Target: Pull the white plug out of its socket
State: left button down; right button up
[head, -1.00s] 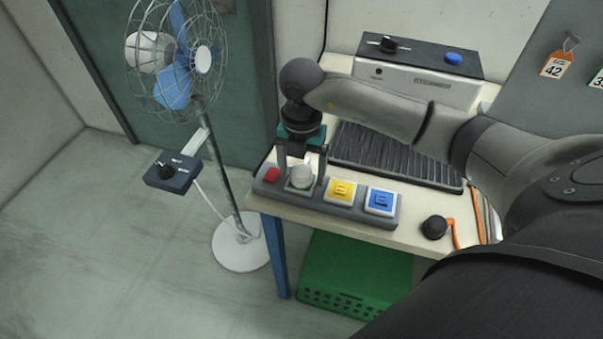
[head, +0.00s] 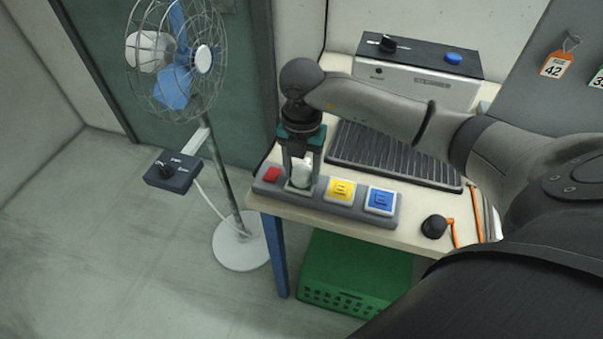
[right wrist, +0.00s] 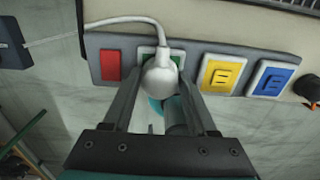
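The white plug (head: 302,173) stands at the white-framed socket with a green face, on the grey power strip (head: 270,184) near the table's front left edge. In the right wrist view the plug (right wrist: 160,76) shows its rounded back, and its white cable runs off to the left. I cannot tell whether its prongs are still in the socket. My right gripper (head: 302,180) points down from above, its fingers on either side of the plug and closed on it; it also shows in the right wrist view (right wrist: 161,80). My left gripper is not in view.
A black knob (head: 434,227) lies to the right. A fan (head: 176,60) stands left of the table (head: 330,222), and a green crate (head: 357,270) sits below.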

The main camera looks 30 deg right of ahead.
aim_at(302, 168)
grip_shut()
dwell(0.3)
jog(key=shift+r, duration=0.15)
jog(key=shift+r+p, duration=2.55)
jog(key=shift+r, duration=0.35)
